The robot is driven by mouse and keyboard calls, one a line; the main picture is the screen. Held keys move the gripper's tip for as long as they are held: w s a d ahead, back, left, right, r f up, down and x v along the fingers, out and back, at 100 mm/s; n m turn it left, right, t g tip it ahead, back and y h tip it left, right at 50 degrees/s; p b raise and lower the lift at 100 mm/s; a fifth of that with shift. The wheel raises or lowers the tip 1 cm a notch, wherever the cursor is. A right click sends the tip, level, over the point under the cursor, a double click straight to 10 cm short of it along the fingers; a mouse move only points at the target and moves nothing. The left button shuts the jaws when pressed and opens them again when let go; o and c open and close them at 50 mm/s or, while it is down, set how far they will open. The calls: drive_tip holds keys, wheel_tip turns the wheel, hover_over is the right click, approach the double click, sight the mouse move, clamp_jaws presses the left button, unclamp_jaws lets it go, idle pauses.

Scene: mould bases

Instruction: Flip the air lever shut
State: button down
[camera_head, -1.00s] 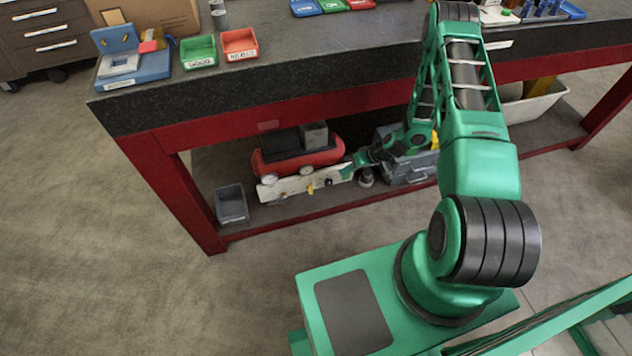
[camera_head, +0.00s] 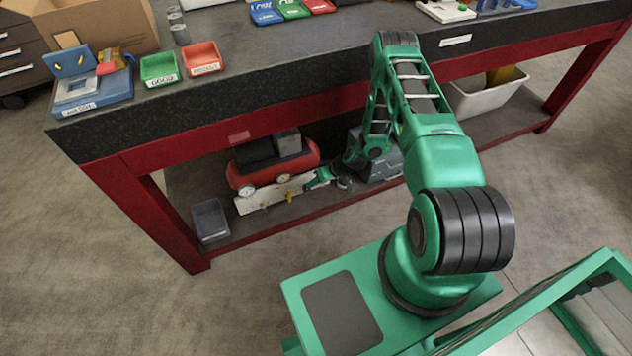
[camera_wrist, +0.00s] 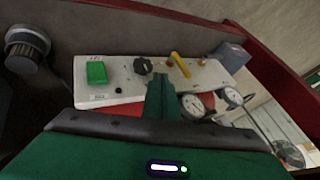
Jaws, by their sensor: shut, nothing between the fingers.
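The air lever (camera_wrist: 180,65) is a yellow handle on a white panel (camera_wrist: 122,98). In the wrist view it stands at a slant across the panel, between two brass fittings. It is a small yellow spot in the head view (camera_head: 290,197), on the lower shelf under the bench. My gripper (camera_wrist: 160,80) is shut and empty. Its fingers overlap the panel just below the black knob (camera_wrist: 144,66) and left of the lever's base. I cannot tell whether they touch the panel. In the head view my gripper (camera_head: 318,179) is at the panel's right end.
A green button (camera_wrist: 96,72) is left of the knob, and round gauges (camera_wrist: 193,106) are below the lever. The red compressor tank (camera_head: 275,168) is behind the panel. A grey bin (camera_head: 210,220) is to the left. The bench top (camera_head: 300,65) overhangs the shelf.

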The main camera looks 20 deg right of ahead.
sight(289, 195)
drive_tip(key=w+a+f, duration=0.1)
drive_tip(key=a+f, duration=0.2)
drive_tip(key=a, duration=0.3)
drive_tip(key=shift+w+f, duration=0.3)
drive_tip(key=shift+w, duration=0.05)
